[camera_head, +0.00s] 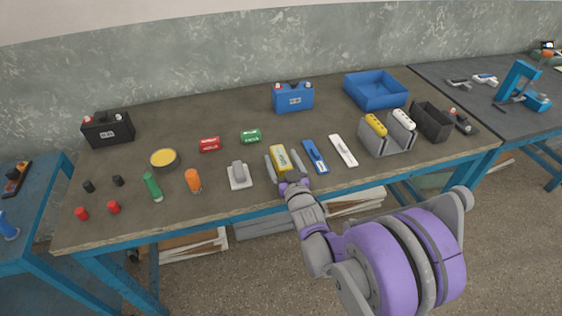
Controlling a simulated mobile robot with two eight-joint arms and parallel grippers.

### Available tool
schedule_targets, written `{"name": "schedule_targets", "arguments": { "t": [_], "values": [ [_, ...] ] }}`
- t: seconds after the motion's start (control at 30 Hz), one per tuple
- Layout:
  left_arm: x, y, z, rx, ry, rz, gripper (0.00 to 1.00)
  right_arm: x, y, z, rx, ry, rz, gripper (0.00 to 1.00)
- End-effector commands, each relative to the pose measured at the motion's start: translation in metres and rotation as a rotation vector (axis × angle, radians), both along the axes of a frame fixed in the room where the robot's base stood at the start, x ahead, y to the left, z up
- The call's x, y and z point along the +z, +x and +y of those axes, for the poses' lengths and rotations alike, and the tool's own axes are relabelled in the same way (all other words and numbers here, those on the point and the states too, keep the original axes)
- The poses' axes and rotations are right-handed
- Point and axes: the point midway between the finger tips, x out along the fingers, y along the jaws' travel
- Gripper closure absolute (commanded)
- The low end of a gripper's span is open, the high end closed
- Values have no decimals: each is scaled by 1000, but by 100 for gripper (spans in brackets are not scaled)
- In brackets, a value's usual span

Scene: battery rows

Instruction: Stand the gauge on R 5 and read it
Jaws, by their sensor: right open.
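A small yellow gauge (279,153) with a pale face lies at the front middle of the table. My right gripper (284,167) is open, with one finger on each side of the gauge's near part; I cannot tell whether the fingers touch it. A black battery (108,130) stands at the back left and a blue battery (293,98) at the back middle, each with a small label too small to read. I cannot make out which thing is R 5. My left gripper is not in view.
To the right of the gauge lie a blue tool (314,156) and a white strip (343,150). A grey block on a white base (239,174) is close on its left. Several small cylinders stand further left. A blue tray (375,89) and a grey holder (377,143) are at right.

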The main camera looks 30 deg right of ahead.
Motion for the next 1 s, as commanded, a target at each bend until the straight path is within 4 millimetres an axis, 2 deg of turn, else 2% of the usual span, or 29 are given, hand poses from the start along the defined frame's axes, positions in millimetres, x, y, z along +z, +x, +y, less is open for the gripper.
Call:
{"name": "schedule_targets", "arguments": {
  "t": [0.1,0.33,0.8,0.83,1.0],
  "values": [
    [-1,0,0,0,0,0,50,0,9,-2,0,0,0,12],
    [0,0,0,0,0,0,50,0,9,-2,1,1,0,12],
    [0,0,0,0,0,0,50,0,9,-2,1,1,0,97],
    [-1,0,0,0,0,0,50,0,9,-2,1,1,0,100],
    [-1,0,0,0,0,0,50,0,9,-2,1,1,-1,100]
  ]
}}
